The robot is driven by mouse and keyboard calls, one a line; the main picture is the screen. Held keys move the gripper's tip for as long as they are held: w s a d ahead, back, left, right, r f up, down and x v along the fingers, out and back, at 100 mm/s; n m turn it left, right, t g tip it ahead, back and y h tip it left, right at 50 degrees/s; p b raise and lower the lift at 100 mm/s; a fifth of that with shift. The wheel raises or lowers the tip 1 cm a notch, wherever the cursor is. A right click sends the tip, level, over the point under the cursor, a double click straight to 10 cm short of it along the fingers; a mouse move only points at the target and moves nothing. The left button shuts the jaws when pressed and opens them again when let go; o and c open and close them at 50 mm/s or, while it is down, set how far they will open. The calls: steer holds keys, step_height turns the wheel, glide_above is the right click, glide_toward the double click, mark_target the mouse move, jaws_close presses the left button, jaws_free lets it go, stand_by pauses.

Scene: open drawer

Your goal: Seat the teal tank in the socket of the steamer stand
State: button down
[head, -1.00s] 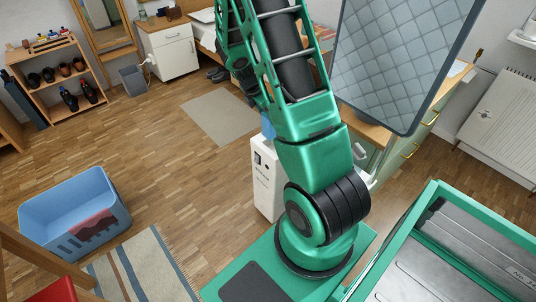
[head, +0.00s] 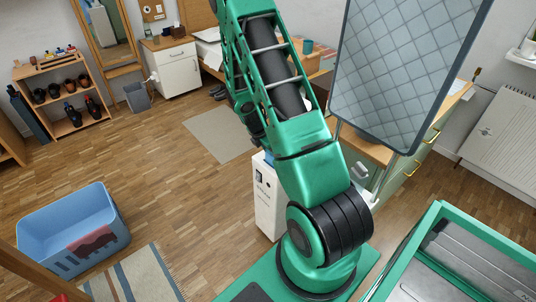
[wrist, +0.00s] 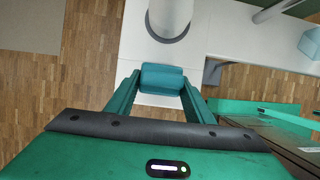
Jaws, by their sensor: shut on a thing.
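In the wrist view my gripper (wrist: 160,92) is shut on a teal block (wrist: 162,78), which looks like the tank and sits between the two green fingers. Beyond it is a white surface (wrist: 225,30), possibly the steamer stand's base, with a grey-white cylinder (wrist: 170,12) rising from a dark ring. The tank appears over or just short of this surface; I cannot tell whether it touches. No socket can be made out for certain. In the head view a large grey quilted panel (head: 410,65) stands on thin poles.
A white box-like unit (head: 268,200) stands behind my arm. A desk with brass handles (head: 412,168) is behind the panel, and a white radiator (head: 500,115) is at right. A blue basket (head: 75,235) is at left. Wooden floor (head: 165,165) is open between. A pale blue block (wrist: 312,42) shows in the wrist view.

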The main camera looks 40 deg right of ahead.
steer(key=c, duration=0.8)
jaws_free()
steer(key=shift+c, duration=0.2)
steer(key=s+a+r+m+y, duration=0.1)
steer(key=s+a+r+m, duration=0.25)
steer(key=r, duration=0.65)
steer(key=s+a+r+m, duration=0.3)
steer(key=r+m, duration=0.1)
steer(key=r, duration=0.6)
steer(key=s+a+r+m+y, duration=0.1)
steer(key=s+a+r+m, duration=0.4)
steer(key=s+m, duration=0.3)
steer(key=s+a+r+m+y, duration=0.2)
steer(key=s+a+r+m, duration=0.3)
steer(key=s+m, duration=0.3)
steer(key=s+r, duration=0.1)
steer(key=s, duration=0.3)
steer(key=shift+s+a+r+y, duration=0.15)
steer(key=shift+a+r+y, duration=0.05)
steer(key=shift+y, duration=0.1)
